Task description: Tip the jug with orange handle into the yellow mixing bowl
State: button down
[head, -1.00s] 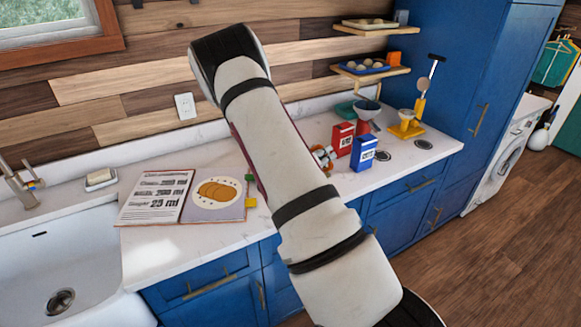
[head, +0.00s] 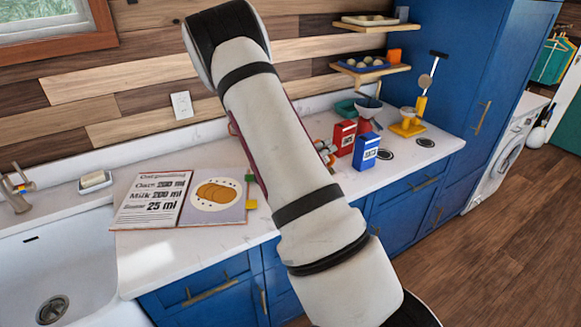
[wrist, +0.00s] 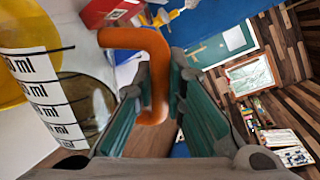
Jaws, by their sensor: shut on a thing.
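In the wrist view my gripper (wrist: 160,88) is shut on the orange handle (wrist: 140,42) of the jug. The jug (wrist: 62,105) is clear, with a white scale strip marked in ml, and looks steeply turned in this view. The yellow mixing bowl (wrist: 18,30) shows partly at the upper left of the wrist view, behind the jug's scale strip. Whether the jug's lip is over the bowl I cannot tell. In the head view my arm hides the bowl and most of the jug and gripper.
A red box (head: 344,138) and a blue box (head: 365,152) stand on the counter right of my arm. A yellow scale-like stand (head: 407,128) is farther right. An open recipe book (head: 215,200) lies left, beside the sink (head: 60,265).

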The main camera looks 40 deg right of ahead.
jog(key=shift+w+r+n+b, duration=0.5)
jog(key=shift+r+b, duration=0.05)
jog(key=shift+b, duration=0.05)
jog(key=shift+w+n+b, duration=0.7)
jog(key=shift+w+b, duration=0.15)
jog(key=shift+b, duration=0.45)
jog(key=shift+w, duration=0.25)
jog(key=shift+w+f+n+g+b, duration=0.15)
jog(key=shift+w+n+g+b, duration=0.5)
jog(key=shift+w, duration=0.7)
jog(key=shift+w+n, duration=0.15)
jog(key=shift+n, duration=0.1)
jog(key=shift+w+r, duration=0.25)
jog(key=shift+w+r+n+b, duration=0.2)
jog(key=shift+w+n+b, duration=0.1)
jog(key=shift+w+n, duration=0.2)
jog(key=shift+w+r+n+g+b, duration=0.25)
jog(key=shift+w+n+b, duration=0.15)
jog(key=shift+w+n, duration=0.4)
jog(key=shift+w+r+n+g+b, duration=0.2)
jog(key=shift+w+n+b, duration=0.25)
jog(key=shift+w, duration=0.65)
dwell(1.6)
